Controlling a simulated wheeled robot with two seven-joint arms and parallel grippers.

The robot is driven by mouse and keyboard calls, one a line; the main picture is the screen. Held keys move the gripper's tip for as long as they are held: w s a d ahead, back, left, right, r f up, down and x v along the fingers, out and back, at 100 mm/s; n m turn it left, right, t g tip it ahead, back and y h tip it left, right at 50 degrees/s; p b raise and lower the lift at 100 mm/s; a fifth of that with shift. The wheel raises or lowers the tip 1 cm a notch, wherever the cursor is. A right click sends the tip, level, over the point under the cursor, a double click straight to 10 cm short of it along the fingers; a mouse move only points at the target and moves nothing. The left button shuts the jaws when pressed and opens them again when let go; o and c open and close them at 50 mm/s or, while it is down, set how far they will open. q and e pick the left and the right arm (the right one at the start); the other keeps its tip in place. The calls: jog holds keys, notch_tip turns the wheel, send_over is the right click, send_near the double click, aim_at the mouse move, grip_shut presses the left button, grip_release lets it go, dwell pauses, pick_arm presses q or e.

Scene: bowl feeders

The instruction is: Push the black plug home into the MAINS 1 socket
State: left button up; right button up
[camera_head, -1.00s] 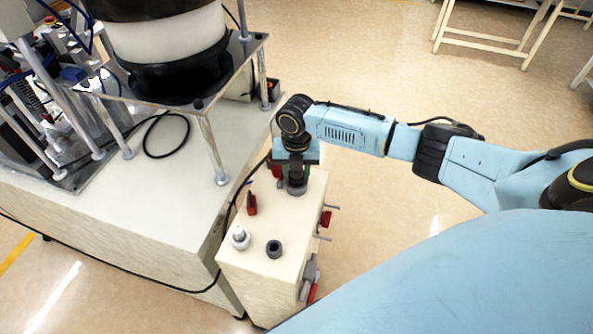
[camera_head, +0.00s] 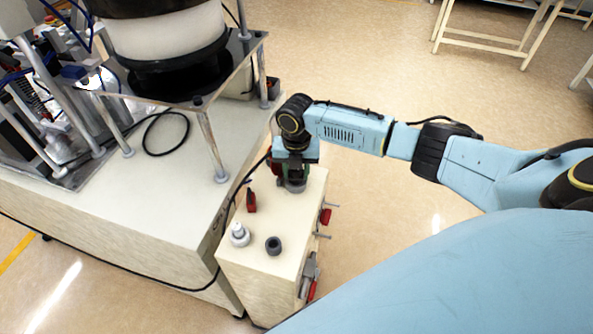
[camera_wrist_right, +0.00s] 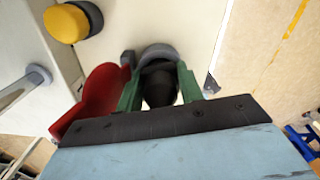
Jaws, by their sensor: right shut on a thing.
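My right gripper (camera_head: 293,172) points down over the far end of the cream box's top. In the right wrist view its two green fingers (camera_wrist_right: 160,92) are shut on the black plug (camera_wrist_right: 161,88). A grey round socket rim (camera_wrist_right: 158,53) shows right at the plug's far side. In the head view the grey socket (camera_head: 292,187) is directly under the gripper, and the plug is mostly hidden by the fingers. I cannot tell how deep the plug sits. No MAINS 1 lettering is readable. My left gripper is not in view.
A red part (camera_wrist_right: 104,92) stands close beside the fingers. On the box top (camera_head: 257,268) are a red switch (camera_head: 251,201), a pale plug-like fitting (camera_head: 239,233) and an empty dark socket (camera_head: 273,245). The feeder bench (camera_head: 165,205) borders the box on the left.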

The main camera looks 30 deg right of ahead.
jog(key=shift+s+a+f+b, duration=0.2)
jog(key=shift+s+f, duration=0.1)
jog(key=shift+f, duration=0.25)
jog(key=shift+s+a+f+b, duration=0.15)
jog(key=shift+s+f, duration=0.1)
jog(key=shift+f, duration=0.3)
jog(key=o, duration=1.1)
jog(key=shift+d, duration=0.1)
jog(key=shift+c, duration=1.3)
jog(key=shift+o, duration=0.8)
jog(key=shift+w+d+r+p, duration=0.1)
jog(key=shift+w+r+p, duration=0.15)
jog(key=shift+r+p, duration=0.6)
jog(key=shift+w+d+r+p, duration=0.1)
jog(key=shift+w+r+p, duration=0.1)
jog(key=shift+r+p, duration=1.55)
jog(key=shift+p, duration=0.15)
jog(key=shift+r+p, duration=1.05)
jog(key=shift+r, duration=0.1)
